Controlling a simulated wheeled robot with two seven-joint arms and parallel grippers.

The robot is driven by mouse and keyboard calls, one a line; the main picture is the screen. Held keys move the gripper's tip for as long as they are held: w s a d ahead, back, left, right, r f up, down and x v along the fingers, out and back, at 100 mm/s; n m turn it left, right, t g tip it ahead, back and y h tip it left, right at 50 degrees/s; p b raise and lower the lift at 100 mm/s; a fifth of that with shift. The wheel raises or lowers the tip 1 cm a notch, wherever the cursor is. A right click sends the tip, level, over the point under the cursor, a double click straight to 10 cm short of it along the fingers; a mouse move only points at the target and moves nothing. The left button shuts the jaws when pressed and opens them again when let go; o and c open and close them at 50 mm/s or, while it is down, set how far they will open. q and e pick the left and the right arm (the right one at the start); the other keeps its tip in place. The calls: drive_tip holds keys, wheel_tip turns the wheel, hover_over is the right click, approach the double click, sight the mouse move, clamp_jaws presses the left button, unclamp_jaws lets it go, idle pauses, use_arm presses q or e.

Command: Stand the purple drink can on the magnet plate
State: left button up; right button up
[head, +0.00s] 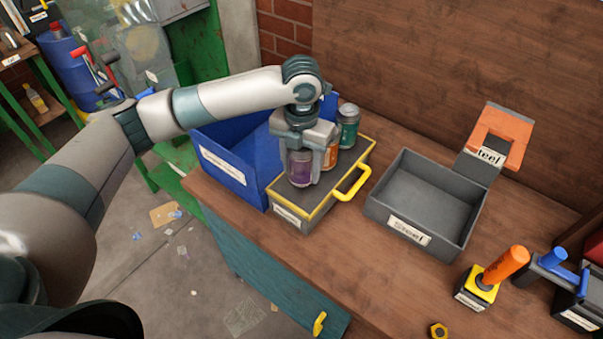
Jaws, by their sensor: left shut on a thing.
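The purple drink can (299,170) is upright between the fingers of my left gripper (306,160), which is shut on it from above. The can is over the near left part of a dark grey plate with a yellow edge and a yellow handle (325,190), which looks like the magnet plate. I cannot tell whether its base touches the plate. An orange can (331,156) and a teal can (348,127) stand in a row behind it, the orange one partly hidden by the gripper. My right gripper is not in view.
A blue bin (228,166) stands directly left of the plate. A grey open tray (425,240), labelled "Steel", is empty to the right, with an orange-topped stand (503,130) behind it.

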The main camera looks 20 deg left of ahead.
sight(301, 176)
use_arm(q)
wheel_tip(301, 176, down, 3)
drive_tip(key=shift+r+p, duration=0.1)
drive_tip(key=shift+p, duration=0.4)
drive_tip(key=shift+f, duration=0.2)
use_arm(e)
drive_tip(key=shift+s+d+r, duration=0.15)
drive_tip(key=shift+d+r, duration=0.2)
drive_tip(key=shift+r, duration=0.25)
use_arm(q)
drive_tip(key=shift+f, duration=0.1)
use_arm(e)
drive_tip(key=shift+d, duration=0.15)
use_arm(q)
drive_tip(key=o, duration=1)
drive_tip(key=shift+r, duration=0.55)
wheel_tip(301, 176, up, 10)
drive_tip(key=b, duration=0.3)
drive_tip(key=shift+r, duration=0.55)
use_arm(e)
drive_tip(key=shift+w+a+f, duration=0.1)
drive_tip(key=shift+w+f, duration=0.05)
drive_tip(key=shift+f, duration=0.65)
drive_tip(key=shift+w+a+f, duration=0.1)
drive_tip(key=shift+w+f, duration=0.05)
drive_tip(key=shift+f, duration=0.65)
